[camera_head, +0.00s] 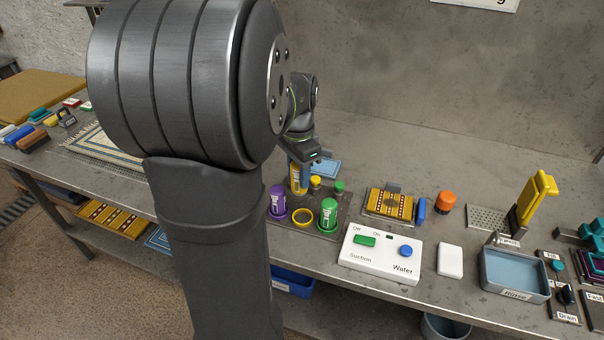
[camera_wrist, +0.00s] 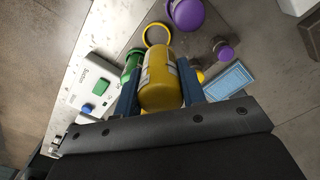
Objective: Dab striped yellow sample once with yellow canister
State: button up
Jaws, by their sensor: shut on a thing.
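The yellow canister (camera_head: 297,182) is in my gripper (camera_wrist: 158,92). In the wrist view the yellow canister (camera_wrist: 160,78) sits between the two blue fingers, which are shut on it. In the head view it is roughly upright, beside the caddy's empty yellow ring (camera_head: 302,218). Its lower end is partly hidden there, so its height is unclear. The striped yellow sample (camera_head: 390,202) lies flat on a holder on the bench, to the right of the canister and apart from it. It does not show in the wrist view.
Purple (camera_head: 278,201) and green (camera_head: 328,215) canisters stand close to the yellow ring. Small yellow and green caps sit behind them. A white Suction/Water panel (camera_head: 382,252) is in front of the sample. A blue sponge (camera_head: 421,210) and orange knob (camera_head: 446,201) stand right of it.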

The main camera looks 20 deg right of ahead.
jog(key=w+a+r+n, duration=0.3)
jog(key=w+a+n, duration=0.3)
jog(key=w+a, duration=0.25)
jog(key=w+a+r+n, duration=0.4)
jog(key=w+a+n, duration=0.3)
jog(key=a, duration=0.2)
jog(key=d+f+m, duration=0.2)
jog(key=d+m, duration=0.2)
jog(key=d, duration=0.6)
jog(key=m, duration=1.6)
send_near(390, 203)
jog(key=shift+f, duration=1)
jog(key=shift+f, duration=0.7)
jog(key=shift+r, duration=0.1)
